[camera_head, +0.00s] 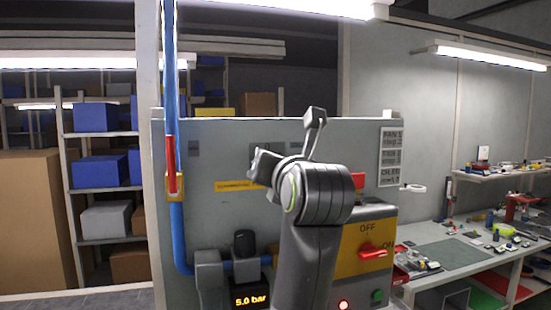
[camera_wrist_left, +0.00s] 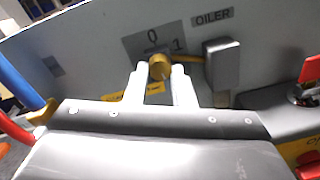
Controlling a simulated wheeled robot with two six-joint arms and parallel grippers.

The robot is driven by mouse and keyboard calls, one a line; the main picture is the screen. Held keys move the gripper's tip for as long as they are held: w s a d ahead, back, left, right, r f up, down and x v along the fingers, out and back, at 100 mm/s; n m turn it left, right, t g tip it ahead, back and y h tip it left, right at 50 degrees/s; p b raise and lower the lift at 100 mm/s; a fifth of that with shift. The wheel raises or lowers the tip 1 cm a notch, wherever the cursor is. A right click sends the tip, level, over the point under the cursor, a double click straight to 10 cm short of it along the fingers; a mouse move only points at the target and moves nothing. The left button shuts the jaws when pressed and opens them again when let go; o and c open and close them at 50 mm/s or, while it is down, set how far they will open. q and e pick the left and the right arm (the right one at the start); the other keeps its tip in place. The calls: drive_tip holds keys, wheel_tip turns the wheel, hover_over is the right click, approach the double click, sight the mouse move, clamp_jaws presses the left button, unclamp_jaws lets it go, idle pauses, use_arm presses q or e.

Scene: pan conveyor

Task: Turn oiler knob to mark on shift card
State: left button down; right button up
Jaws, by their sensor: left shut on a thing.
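The oiler knob (camera_wrist_left: 160,67) is a small brass-coloured round knob on the grey panel, below a dark scale plate (camera_wrist_left: 152,38) marked 0 and 1. An OILER label (camera_wrist_left: 212,17) is to its upper right. My left gripper (camera_wrist_left: 160,78) has its two pale fingers on either side of the knob and is shut on it. I cannot tell clearly where the knob points. In the head view my arm hides the knob. The shift card (camera_head: 391,156) hangs at the panel's right edge; its lines are too small to read fully. My right gripper is not in view.
A grey box (camera_wrist_left: 222,66) sticks out right of the knob. A yellow switch box (camera_head: 364,245) with a red OFF/ON handle (camera_head: 373,251) is right of my arm. A blue pipe (camera_head: 177,230) with a red lever (camera_head: 171,165) is left. A gauge display (camera_head: 250,300) reads 5.0 bar.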

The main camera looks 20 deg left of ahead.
use_arm(q)
drive_tip(key=shift+m+p, duration=1.9)
drive_tip(key=shift+m, duration=2.2)
drive_tip(key=c, duration=1.2)
unclamp_jaws()
drive_tip(key=shift+w+a, duration=0.1)
drive_tip(key=shift+c, duration=0.2)
